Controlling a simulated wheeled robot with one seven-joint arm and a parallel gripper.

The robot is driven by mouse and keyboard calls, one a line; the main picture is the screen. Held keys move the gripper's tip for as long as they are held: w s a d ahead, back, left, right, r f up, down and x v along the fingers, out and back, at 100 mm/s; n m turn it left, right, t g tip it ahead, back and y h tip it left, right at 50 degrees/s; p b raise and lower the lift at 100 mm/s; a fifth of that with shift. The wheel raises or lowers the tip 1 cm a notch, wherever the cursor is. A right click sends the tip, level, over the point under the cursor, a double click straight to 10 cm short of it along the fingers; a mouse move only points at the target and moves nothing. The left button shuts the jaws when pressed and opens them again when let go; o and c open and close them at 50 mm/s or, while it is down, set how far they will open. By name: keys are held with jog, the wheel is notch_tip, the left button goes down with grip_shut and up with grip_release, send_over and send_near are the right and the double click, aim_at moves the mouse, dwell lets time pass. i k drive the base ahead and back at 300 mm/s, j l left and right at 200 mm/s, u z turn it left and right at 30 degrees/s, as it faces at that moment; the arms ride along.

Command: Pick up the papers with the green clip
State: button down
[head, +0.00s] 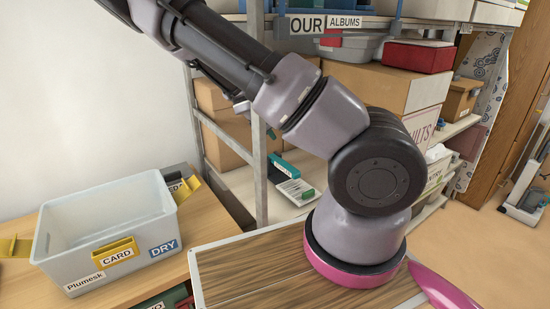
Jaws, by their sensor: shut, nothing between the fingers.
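A small stack of white papers (293,187) lies on a lower board of the metal shelving, in the middle of the head view. A green clip (308,193) sits at its right-hand end. My arm rises from the lower right, bends and runs out of the picture at the upper left. I cannot make out my gripper, so its place relative to the papers does not show. The papers lie left of my arm's lower joint and look uncovered from here.
A teal item (284,166) lies just behind the papers. A shelf post (260,150) stands left of them. A grey bin (110,225) labelled CARD and DRY sits on a wooden table (205,225). Boxes, including a red one (417,56), fill the shelves. Open floor (480,245) lies right.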

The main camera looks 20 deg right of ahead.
aim_at(299, 191)
jog(key=k+j, duration=0.45)
jog(key=j, duration=0.3)
jog(key=k+j, duration=0.25)
jog(key=j, duration=0.1)
